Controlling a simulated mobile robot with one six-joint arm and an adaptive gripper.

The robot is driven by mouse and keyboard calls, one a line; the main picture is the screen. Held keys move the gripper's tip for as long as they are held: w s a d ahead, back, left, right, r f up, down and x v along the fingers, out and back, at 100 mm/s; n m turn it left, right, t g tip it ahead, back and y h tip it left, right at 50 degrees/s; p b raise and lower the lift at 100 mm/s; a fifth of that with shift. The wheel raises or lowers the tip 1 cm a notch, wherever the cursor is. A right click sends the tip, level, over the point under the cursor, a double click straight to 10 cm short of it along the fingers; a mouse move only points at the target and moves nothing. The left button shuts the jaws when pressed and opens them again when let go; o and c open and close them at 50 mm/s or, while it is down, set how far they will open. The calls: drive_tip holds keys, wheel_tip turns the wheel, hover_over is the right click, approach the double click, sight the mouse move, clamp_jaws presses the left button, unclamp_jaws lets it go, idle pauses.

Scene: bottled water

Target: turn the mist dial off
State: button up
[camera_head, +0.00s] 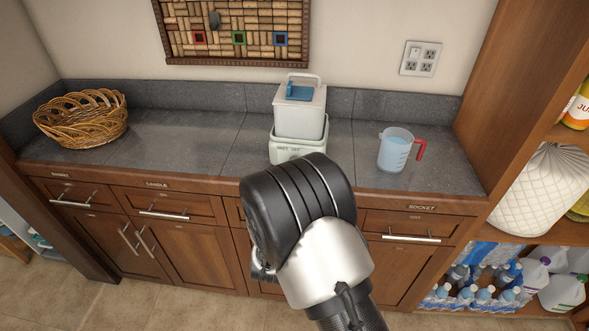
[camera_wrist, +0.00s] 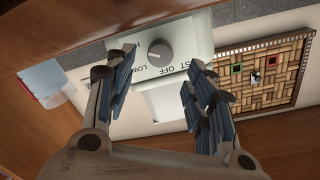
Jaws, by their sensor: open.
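A white humidifier (camera_head: 299,112) with a blue-tinted tank top and a handle stands on the counter, its base (camera_head: 284,151) at the front edge side. In the wrist view, which is turned over, its grey round mist dial (camera_wrist: 159,52) sits on the white front panel (camera_wrist: 190,48), with OFF and LOW lettering beside it. I cannot tell where the dial points. My gripper (camera_wrist: 161,60) is open, with a finger either side of the dial in the picture and no visible contact. In the head view my arm hides the dial and most of the gripper.
A measuring jug (camera_head: 395,150) with a red handle stands right of the humidifier. A wicker basket (camera_head: 82,118) is at the counter's left end. The grey counter (camera_head: 190,135) between is clear. Wooden drawers (camera_head: 178,206) lie below, and a shelf unit (camera_head: 520,85) bounds the right.

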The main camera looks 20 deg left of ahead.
drive_tip(key=w, duration=0.4)
drive_tip(key=w+a+b, duration=0.1)
drive_tip(key=w, duration=0.1)
drive_tip(key=c, duration=1.1)
drive_tip(key=shift+o, duration=0.2)
